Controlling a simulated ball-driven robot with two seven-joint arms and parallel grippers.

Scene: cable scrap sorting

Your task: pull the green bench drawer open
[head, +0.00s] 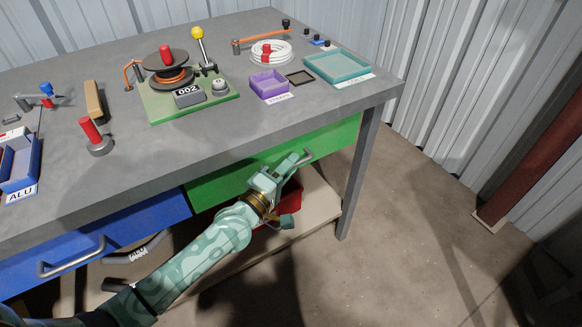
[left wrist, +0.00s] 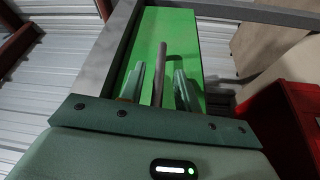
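The green bench drawer (head: 333,138) is under the right part of the grey bench and its front looks flush with the frame. Its grey bar handle (head: 308,155) shows at the drawer front, partly hidden by my left gripper (head: 288,166). In the left wrist view the handle (left wrist: 160,75) lies between the two fingers of my left gripper (left wrist: 159,88), with green drawer front showing on both sides of it. The fingers stand apart and do not appear to press on the bar. My right gripper is not in view.
A blue drawer (head: 140,222) with its own handle is to the left. A red bin (head: 291,196) sits on the lower shelf (head: 317,205) below my left gripper. A bench leg (head: 358,175) stands to the right. The floor in front is clear.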

